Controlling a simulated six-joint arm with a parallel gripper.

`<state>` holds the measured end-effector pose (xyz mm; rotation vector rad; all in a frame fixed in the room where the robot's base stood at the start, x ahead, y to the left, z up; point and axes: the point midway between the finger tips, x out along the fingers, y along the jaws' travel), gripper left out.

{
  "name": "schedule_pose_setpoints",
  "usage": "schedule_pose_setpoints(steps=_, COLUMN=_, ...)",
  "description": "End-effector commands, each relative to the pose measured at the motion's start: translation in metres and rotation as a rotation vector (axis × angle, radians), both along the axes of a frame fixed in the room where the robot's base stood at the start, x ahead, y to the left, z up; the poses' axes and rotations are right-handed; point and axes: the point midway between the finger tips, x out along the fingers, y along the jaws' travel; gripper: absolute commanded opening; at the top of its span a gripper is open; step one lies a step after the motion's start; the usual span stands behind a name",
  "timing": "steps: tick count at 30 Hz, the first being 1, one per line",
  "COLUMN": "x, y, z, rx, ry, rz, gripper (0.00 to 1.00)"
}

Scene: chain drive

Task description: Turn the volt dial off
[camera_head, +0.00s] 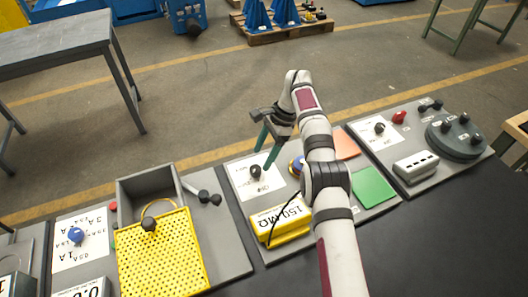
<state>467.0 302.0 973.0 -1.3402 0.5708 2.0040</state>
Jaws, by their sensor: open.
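A black dial (255,172) sits on a white label card on the middle panel. Its markings are too small to read, so I cannot tell whether it is the volt dial or where it points. My gripper (264,159) is open and empty, teal fingers pointing down, just above and beside this dial. I cannot tell whether a finger touches it. A blue dial (76,235) sits on a white card with "A" markings on the left panel. Another black dial (379,127) sits on a white card on the right panel; its markings are unreadable.
A yellow meter (281,220) reading in MΩ stands in front of the middle dial. A yellow perforated cover (160,255) lies to the left. Green (374,187) and orange (345,143) pads lie right of my arm. A round grey base (456,139) stands far right.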

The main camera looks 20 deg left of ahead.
Motion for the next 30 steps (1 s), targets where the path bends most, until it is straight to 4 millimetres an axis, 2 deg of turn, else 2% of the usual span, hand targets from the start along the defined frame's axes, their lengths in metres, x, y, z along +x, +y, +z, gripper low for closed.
schedule_pose_setpoints(steps=7, x=0.005, y=-0.006, z=0.019, rx=0.001, ry=0.0, rz=0.0, gripper=0.73)
schedule_pose_setpoints(steps=17, x=0.004, y=-0.004, z=0.024, rx=-0.006, ry=-0.013, rz=0.018, gripper=0.73)
schedule_pose_setpoints(steps=22, x=-0.012, y=0.017, z=0.083, rx=-0.141, ry=-0.243, rz=0.358, gripper=0.73)
schedule_pose_setpoints(steps=25, x=-0.018, y=0.02, z=0.103, rx=-0.197, ry=-0.328, rz=0.498, gripper=0.73)
schedule_pose_setpoints(steps=27, x=-0.019, y=0.019, z=0.099, rx=-0.209, ry=-0.341, rz=0.525, gripper=0.73)
schedule_pose_setpoints(steps=30, x=-0.019, y=0.018, z=0.075, rx=-0.21, ry=-0.336, rz=0.523, gripper=0.73)
